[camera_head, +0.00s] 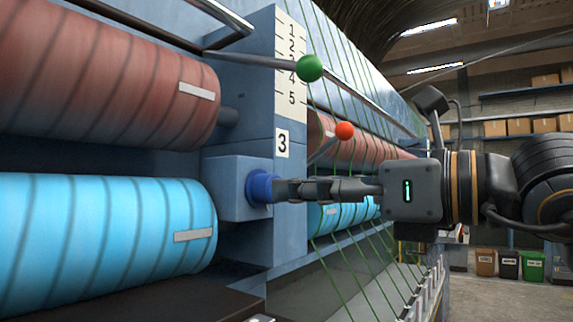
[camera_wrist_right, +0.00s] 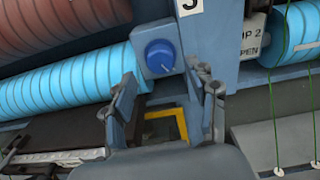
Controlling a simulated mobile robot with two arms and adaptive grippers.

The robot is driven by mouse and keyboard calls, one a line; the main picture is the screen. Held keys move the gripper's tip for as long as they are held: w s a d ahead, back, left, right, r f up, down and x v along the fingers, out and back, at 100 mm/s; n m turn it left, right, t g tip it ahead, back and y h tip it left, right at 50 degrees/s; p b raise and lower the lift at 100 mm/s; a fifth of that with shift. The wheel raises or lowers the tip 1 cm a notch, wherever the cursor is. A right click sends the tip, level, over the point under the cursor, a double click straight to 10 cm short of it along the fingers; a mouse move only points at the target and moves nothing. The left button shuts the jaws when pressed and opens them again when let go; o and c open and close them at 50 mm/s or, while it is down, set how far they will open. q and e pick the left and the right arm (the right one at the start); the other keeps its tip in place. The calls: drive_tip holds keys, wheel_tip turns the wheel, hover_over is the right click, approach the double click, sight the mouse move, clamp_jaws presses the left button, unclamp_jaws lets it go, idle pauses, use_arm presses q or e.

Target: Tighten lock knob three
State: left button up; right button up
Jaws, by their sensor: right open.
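The blue lock knob (camera_head: 262,187) sits on a blue-grey block beside the machine's upright, below a plate marked 3 (camera_head: 282,143). In the right wrist view the knob (camera_wrist_right: 160,57) shows its round face with a line across it, just beyond the fingertips. My right gripper (camera_head: 285,190) reaches in from the right, with its fingertips at the knob in the head view. In the right wrist view the gripper (camera_wrist_right: 165,85) is open, a finger on either side, with nothing held. Whether the fingertips touch the knob I cannot tell. My left gripper is out of view.
A green-ball lever (camera_head: 310,68) and an orange-ball lever (camera_head: 344,130) stick out above my right gripper. A red roll (camera_head: 100,80) and a blue roll (camera_head: 100,240) lie left of the knob. Green strands (camera_head: 375,270) run down behind the gripper.

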sight(268, 189)
drive_tip(key=p+x, duration=0.1)
drive_tip(key=x, duration=0.2)
drive_tip(key=shift+w+a, duration=0.15)
drive_tip(key=c, duration=1.1)
